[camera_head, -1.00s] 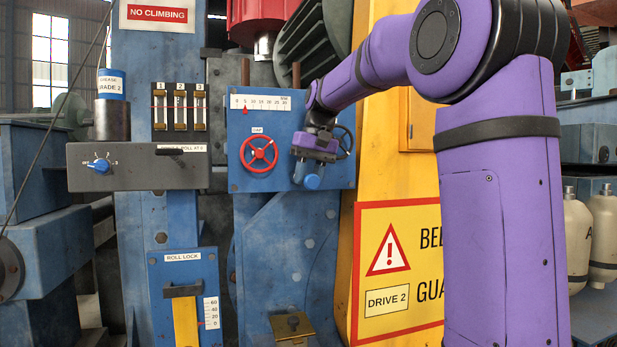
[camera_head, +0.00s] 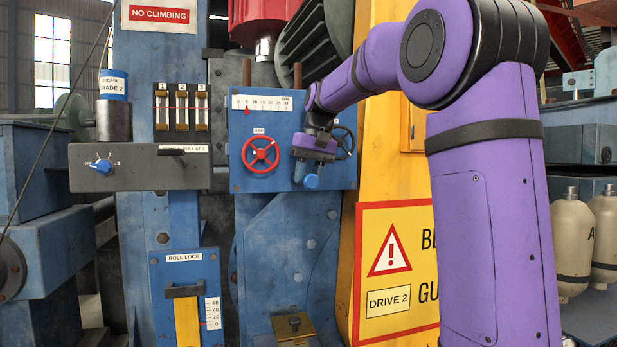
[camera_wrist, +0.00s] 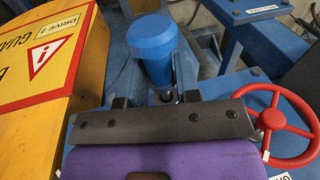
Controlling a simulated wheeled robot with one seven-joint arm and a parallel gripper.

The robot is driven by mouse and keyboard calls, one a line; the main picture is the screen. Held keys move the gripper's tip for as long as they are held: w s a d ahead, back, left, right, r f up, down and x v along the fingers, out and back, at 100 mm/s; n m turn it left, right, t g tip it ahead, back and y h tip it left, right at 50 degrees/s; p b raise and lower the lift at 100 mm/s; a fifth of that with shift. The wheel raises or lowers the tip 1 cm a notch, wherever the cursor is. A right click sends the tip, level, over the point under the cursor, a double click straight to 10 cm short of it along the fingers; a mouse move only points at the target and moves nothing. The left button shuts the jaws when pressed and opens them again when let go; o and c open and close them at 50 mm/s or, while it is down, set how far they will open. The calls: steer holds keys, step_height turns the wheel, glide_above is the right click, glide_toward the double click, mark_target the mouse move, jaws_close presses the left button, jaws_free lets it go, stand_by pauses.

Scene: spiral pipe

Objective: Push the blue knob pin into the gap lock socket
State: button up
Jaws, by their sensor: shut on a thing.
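The blue knob pin (camera_head: 311,182) is at the lower right of the blue gauge panel (camera_head: 240,181), below my purple gripper (camera_head: 304,170). In the wrist view, the round blue knob (camera_wrist: 153,48) stands out large just beyond the dark fingers of my gripper (camera_wrist: 155,98). A short bit of metal (camera_wrist: 166,97) shows near its lower end, between the fingers. My gripper is shut on the knob pin. The gap lock socket is not discernible; the gripper and knob cover that part of the panel, so I cannot tell how deep the pin sits.
A red handwheel (camera_head: 261,154) labelled GAP is just left of my gripper; it also shows close by in the wrist view (camera_wrist: 272,122). A dark handwheel (camera_head: 344,142) is partly behind the arm. The yellow guard (camera_head: 372,180) stands to the right.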

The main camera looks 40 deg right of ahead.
steer(key=shift+w+d, duration=0.35)
steer(key=shift+w, duration=0.5)
steer(key=o, duration=0.7)
steer(key=shift+s+a, duration=0.3)
steer(key=shift+s, duration=0.55)
steer(key=shift+c, duration=0.5)
steer(key=c, duration=0.5)
steer(key=shift+r+g+y, duration=0.3)
steer(key=shift+r+g, duration=0.05)
steer(key=shift+g, duration=0.35)
